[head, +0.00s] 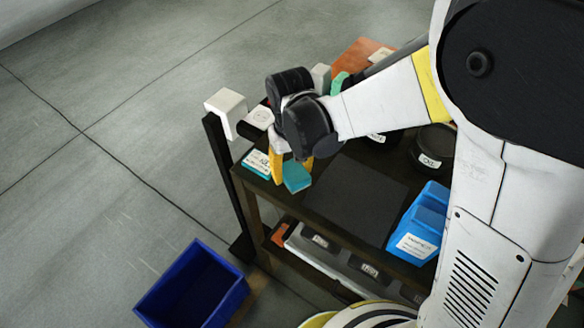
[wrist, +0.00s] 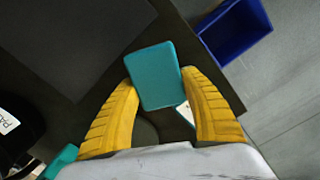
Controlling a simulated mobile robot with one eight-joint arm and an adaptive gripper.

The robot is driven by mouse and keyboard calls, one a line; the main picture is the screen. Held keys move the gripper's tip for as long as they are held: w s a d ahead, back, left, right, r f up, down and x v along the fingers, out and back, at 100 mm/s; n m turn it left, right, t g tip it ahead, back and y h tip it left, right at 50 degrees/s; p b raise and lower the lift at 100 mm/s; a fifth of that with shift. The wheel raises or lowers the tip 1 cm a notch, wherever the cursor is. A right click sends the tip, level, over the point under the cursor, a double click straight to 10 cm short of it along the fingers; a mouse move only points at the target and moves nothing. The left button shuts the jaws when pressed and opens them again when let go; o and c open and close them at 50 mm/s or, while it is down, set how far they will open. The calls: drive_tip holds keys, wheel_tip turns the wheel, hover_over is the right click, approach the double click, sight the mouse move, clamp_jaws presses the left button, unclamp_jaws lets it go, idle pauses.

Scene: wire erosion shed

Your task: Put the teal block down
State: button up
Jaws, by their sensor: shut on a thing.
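The teal block (wrist: 155,76) is held between the two yellow fingers of my gripper (wrist: 159,88) in the wrist view. In the head view the teal block (head: 297,177) shows just below the fingertips of my gripper (head: 291,165), over the left part of the dark table top. The gripper is shut on it. I cannot tell whether the block touches the table. A dark mat (head: 355,202) lies bare to the right of the block.
A teal and white labelled box (head: 257,163) stands close left of the block. A blue bin (head: 424,222) stands at the table's right. A dark blue crate (head: 193,288) sits on the floor. A black round container (head: 433,148) is further back.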

sight(292, 168)
drive_tip(key=o, duration=1.4)
drive_tip(key=shift+f, duration=0.1)
drive_tip(key=shift+c, duration=0.2)
wheel_tip(292, 168, up, 12)
drive_tip(key=r+p, duration=0.1)
drive_tip(key=p, duration=0.2)
drive_tip(key=s+d+r+m+t, duration=0.2)
drive_tip(key=d, duration=0.5)
drive_tip(key=s+d+r+m+t, duration=0.1)
drive_tip(key=s+d+r+t, duration=0.1)
drive_tip(key=d, duration=0.5)
drive_tip(key=s+d+r+m+t, duration=0.2)
drive_tip(key=s+d+r+t, duration=0.1)
drive_tip(key=d, duration=0.5)
drive_tip(key=shift+s+m, duration=0.3)
drive_tip(key=shift+s, duration=0.4)
